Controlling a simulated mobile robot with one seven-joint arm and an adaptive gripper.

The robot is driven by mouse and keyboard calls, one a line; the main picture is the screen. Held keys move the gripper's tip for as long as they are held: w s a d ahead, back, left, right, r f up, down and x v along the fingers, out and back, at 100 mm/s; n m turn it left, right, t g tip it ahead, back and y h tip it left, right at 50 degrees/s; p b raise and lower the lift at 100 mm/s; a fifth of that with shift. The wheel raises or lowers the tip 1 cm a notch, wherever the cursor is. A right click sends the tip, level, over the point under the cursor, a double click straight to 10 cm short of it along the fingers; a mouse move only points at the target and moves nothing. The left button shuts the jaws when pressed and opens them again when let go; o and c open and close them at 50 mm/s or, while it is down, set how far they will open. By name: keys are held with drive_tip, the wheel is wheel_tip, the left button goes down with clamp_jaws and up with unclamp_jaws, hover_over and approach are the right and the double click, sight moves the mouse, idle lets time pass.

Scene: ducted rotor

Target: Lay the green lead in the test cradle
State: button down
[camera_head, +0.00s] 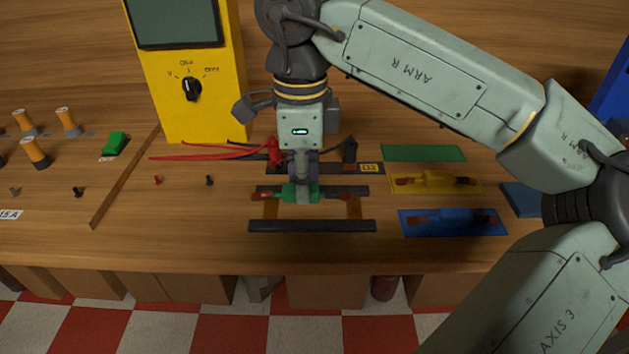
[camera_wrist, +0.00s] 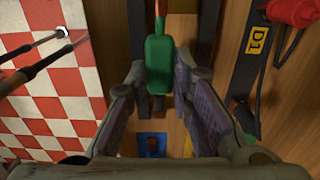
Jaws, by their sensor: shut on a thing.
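The green lead (camera_head: 290,193) has a green middle and reddish-brown ends. My gripper (camera_head: 303,196) is shut on its middle and holds it level, lengthwise along the dark rails. In the wrist view the green body (camera_wrist: 158,66) lies between my fingers (camera_wrist: 158,100). The test cradle (camera_head: 312,226) has dark rails with tan cross pieces. The lead is over its rear part; I cannot tell whether it touches the cradle. My gripper hides part of the lead and the rails behind.
An empty green mat (camera_head: 425,153) is at the right. A yellow lead (camera_head: 438,178) and a blue lead (camera_head: 455,217) lie on their mats. A red clip (camera_head: 275,152) and a black clip (camera_head: 349,151) stand behind the cradle. A yellow meter (camera_head: 205,115) stands at the back left.

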drive_tip(key=shift+w+d, duration=0.65)
drive_tip(key=shift+d, duration=0.1)
drive_tip(key=shift+d+f, duration=0.1)
drive_tip(key=shift+f, duration=0.1)
drive_tip(key=shift+f+p, duration=0.5)
drive_tip(key=shift+f, duration=1.3)
drive_tip(key=c, duration=1.4)
unclamp_jaws()
drive_tip(key=shift+r, duration=0.1)
wheel_tip(320, 180, up, 12)
drive_tip(key=shift+r+b, duration=0.1)
drive_tip(key=shift+b, duration=0.35)
